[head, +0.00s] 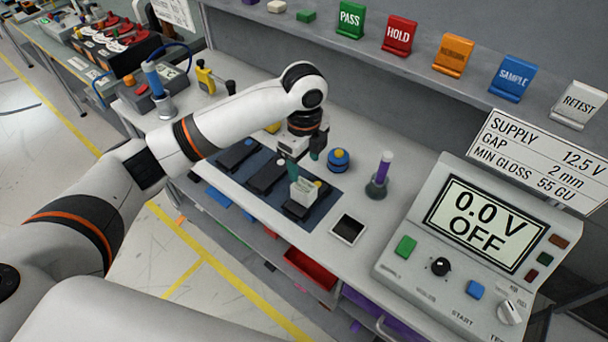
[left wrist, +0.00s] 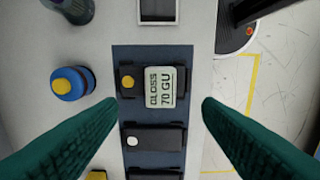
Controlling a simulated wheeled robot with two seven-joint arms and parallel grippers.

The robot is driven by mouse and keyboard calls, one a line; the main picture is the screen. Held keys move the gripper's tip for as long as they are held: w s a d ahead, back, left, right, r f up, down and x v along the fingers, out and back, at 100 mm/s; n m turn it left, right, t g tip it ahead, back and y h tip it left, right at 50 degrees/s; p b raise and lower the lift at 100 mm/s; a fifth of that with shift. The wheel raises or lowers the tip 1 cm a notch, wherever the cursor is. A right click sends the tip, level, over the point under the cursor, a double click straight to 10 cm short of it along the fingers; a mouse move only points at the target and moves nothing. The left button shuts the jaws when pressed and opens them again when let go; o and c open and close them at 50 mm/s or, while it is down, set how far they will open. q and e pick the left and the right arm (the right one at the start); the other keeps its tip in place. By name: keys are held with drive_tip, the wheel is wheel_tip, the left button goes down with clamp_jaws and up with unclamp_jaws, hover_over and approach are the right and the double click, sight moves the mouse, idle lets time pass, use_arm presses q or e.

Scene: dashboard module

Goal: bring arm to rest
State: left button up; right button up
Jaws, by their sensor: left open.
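My left arm reaches in from the left in the head view. Its gripper (head: 302,150) hangs over the dark blue mat (head: 335,197), pointing down. In the left wrist view the two green fingers (left wrist: 160,106) are wide apart with nothing between them at their tips. Below them is the mat (left wrist: 122,58) with several black modules in a row. My right gripper is not in view.
A supply unit (head: 450,250) shows "0.0 V OFF". Coloured signs stand on the shelf (head: 400,62) behind. Open floor (head: 190,270) lies in front.

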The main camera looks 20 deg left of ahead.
use_arm(q)
drive_tip(key=shift+r, duration=0.5)
